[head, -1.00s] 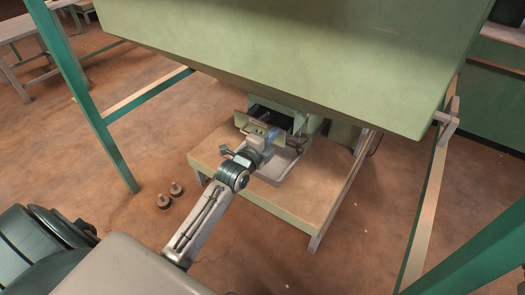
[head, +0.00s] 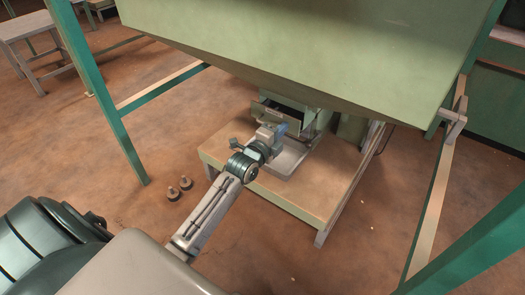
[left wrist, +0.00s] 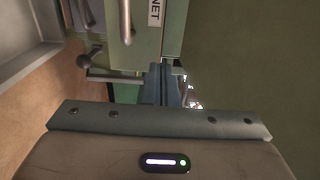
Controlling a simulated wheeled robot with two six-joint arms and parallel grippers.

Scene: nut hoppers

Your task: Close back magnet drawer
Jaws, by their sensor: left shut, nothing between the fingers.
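The magnet drawer (head: 272,114) sticks out of the green housing under the hopper in the head view, partly open, with a dark gap behind its front. In the left wrist view, a pale green front (left wrist: 146,40) carries a metal handle (left wrist: 125,20) and a white label ending in "NET" (left wrist: 155,12). My left gripper (head: 279,130) is shut and empty, close in front of the drawer. Its narrow bluish fingers (left wrist: 161,85) point toward the green front in the wrist view. I cannot tell whether they touch it. My right gripper is not in view.
The big green hopper (head: 320,45) hangs over the drawer area. A pale tray (head: 285,160) rests on the wooden platform (head: 290,205) below. Green frame posts (head: 105,110) stand on both sides. Two small weights (head: 179,189) lie on the open floor at left.

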